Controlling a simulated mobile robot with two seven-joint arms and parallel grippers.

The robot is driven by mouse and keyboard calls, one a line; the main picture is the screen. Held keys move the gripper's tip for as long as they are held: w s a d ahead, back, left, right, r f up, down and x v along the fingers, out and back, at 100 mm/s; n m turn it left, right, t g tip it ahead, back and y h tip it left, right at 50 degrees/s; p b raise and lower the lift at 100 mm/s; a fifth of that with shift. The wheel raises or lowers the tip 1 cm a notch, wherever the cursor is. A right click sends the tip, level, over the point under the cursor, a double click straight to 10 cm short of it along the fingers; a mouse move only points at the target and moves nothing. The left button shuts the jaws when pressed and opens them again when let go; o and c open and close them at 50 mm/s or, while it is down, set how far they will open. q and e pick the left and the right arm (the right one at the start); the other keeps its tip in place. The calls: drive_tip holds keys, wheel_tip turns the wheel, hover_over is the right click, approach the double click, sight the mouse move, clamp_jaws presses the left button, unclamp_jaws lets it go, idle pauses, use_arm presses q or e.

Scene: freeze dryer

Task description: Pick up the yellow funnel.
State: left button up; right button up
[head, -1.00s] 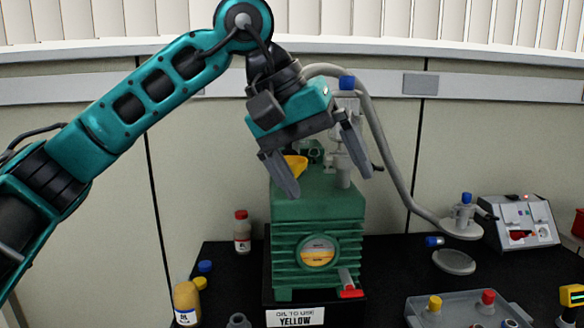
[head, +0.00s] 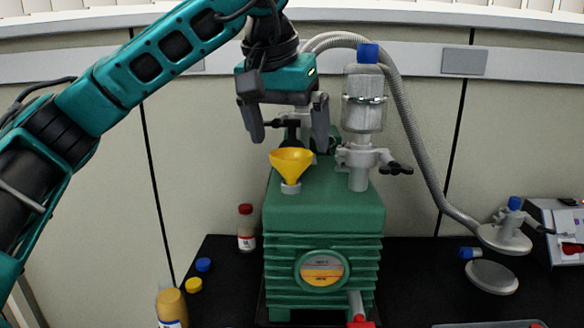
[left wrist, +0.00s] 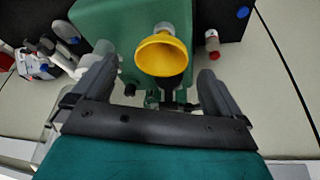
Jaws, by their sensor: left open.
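The yellow funnel (head: 291,164) stands upright with its spout in a pale port on top of the green pump (head: 325,210). My left gripper (head: 286,138) is open and empty, just above and behind the funnel in the head view. In the left wrist view the funnel (left wrist: 163,55) shows its wide mouth, lying beyond and roughly between the spread fingers (left wrist: 153,78). The fingers appear apart from it. My right gripper is not in view.
A clear glass trap with a blue cap (head: 363,100) and a valve rises right of the funnel. A grey hose (head: 415,140) runs behind. A red-capped bottle (head: 246,228) and a yellowish bottle (head: 171,308) stand left of the pump.

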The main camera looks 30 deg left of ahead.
sight(292, 162)
use_arm(q)
drive_tip(key=x, duration=0.6)
drive_tip(key=shift+w+a+f, duration=0.1)
drive_tip(key=shift+f, duration=0.2)
drive_tip(key=c, duration=1)
drive_tip(key=shift+r, duration=0.15)
